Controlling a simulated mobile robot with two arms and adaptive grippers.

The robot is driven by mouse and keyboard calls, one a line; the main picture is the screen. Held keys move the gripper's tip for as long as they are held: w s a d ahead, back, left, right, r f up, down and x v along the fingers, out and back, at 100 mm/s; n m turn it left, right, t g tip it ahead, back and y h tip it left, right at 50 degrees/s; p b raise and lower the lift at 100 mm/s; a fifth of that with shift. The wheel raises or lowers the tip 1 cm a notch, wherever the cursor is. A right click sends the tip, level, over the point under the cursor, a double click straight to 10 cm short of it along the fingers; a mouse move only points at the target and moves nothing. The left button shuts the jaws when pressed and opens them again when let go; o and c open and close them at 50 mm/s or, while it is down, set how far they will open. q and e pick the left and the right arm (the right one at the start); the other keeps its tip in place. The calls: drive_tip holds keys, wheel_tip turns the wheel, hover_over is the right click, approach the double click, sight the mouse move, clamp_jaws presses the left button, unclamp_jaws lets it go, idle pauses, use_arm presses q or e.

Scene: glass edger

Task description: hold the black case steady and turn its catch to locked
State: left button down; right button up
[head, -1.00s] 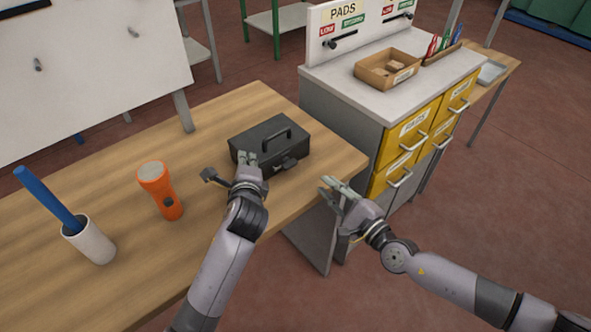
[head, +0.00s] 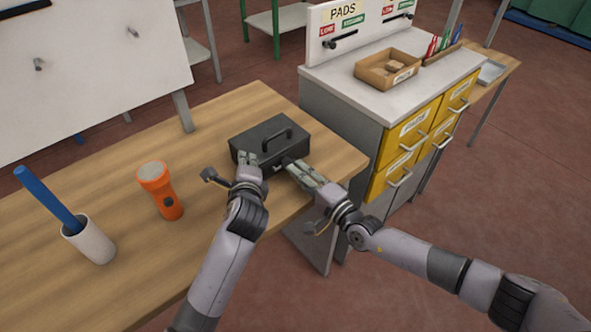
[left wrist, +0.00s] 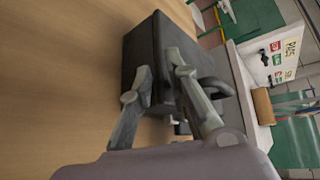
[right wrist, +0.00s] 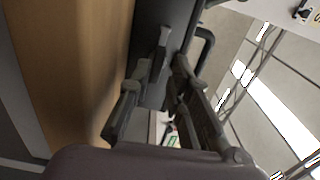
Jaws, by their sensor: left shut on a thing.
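The black case (head: 262,140) stands upright on the wooden table, its lid down and its handle on top. My left gripper (head: 247,158) is shut on the left part of the case's front; the left wrist view shows its two fingers on either side of the case (left wrist: 165,60). My right gripper (head: 291,166) is at the right part of the front, by the catch. In the right wrist view the catch (right wrist: 163,45) shows as a small grey piece between the open fingers. In the head view the fingers mostly hide the catch, and I cannot tell its setting.
An orange flashlight (head: 160,190) stands on the table (head: 115,165) left of my left arm. A white cup (head: 90,242) with a blue stick is further left. A cabinet with yellow drawers (head: 400,157) stands close to the table's right end.

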drive_tip(key=shift+x, duration=0.9)
drive_tip(key=shift+d, duration=0.1)
drive_tip(key=shift+c, duration=0.2)
clamp_jaws()
drive_tip(key=shift+r, duration=0.1)
